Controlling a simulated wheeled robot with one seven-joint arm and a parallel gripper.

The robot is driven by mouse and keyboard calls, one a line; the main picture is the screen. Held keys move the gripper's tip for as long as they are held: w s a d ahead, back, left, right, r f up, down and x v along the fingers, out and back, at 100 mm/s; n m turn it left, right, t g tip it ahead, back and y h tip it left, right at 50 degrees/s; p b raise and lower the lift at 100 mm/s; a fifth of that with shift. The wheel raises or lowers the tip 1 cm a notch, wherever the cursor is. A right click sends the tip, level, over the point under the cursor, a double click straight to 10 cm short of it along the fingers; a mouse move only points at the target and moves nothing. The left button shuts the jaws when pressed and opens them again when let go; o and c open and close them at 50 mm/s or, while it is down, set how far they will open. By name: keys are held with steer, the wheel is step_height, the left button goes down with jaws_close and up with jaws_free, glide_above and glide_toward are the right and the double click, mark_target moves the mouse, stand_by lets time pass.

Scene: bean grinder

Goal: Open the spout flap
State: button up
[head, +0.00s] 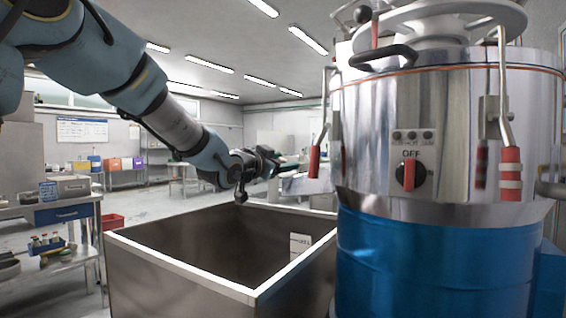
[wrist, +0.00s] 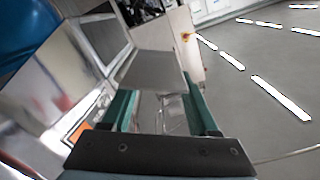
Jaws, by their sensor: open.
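The grinder (head: 435,130) stands at the right in the head view, with a steel upper drum and a blue lower body. My gripper (head: 285,162) is beside its left side, above a steel bin. In the wrist view my gripper (wrist: 157,88) has its two green fingers spread apart. A flat grey metal plate (wrist: 152,68) shows at and between the fingertips; it looks like the spout flap, but I cannot tell for certain or whether a finger touches it. No spout flap can be made out in the head view.
The open steel bin (head: 180,275) stands beside the grinder, below my gripper. Red-handled latches (head: 510,170) and an OFF knob (head: 408,175) are on the drum. A workbench (head: 70,215) is at the left.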

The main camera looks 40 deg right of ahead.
steer(key=v, duration=1)
steer(key=shift+a+b, duration=0.35)
steer(key=shift+b, duration=0.05)
steer(key=shift+s, duration=0.1)
